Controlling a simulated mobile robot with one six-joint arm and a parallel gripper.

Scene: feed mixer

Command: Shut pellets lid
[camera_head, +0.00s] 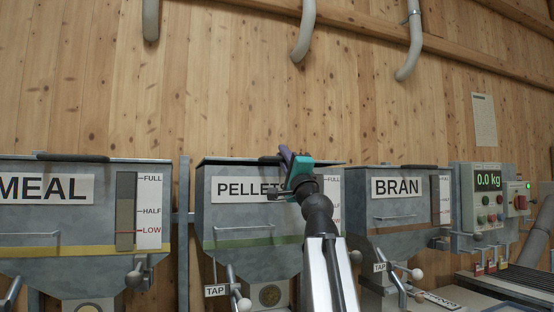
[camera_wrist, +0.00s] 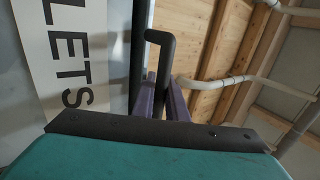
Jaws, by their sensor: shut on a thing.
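The pellets hopper (camera_head: 225,225) is a grey metal bin with a PELLETS label, in the middle of the head view. Its lid (camera_head: 222,160) shows edge-on as a thin line along the hopper's top and looks level; a small gap cannot be ruled out. My gripper (camera_head: 284,154) is at the front of this lid, partly hiding the label. In the wrist view, the purple fingers (camera_wrist: 165,105) are shut on the dark lid handle (camera_wrist: 164,38). The label (camera_wrist: 68,50) shows sideways at the left there.
The meal hopper (camera_head: 70,225) stands to the left and the bran hopper (camera_head: 400,210) to the right, both with lids looking down. A control box (camera_head: 488,205) reads 0.0 kg.

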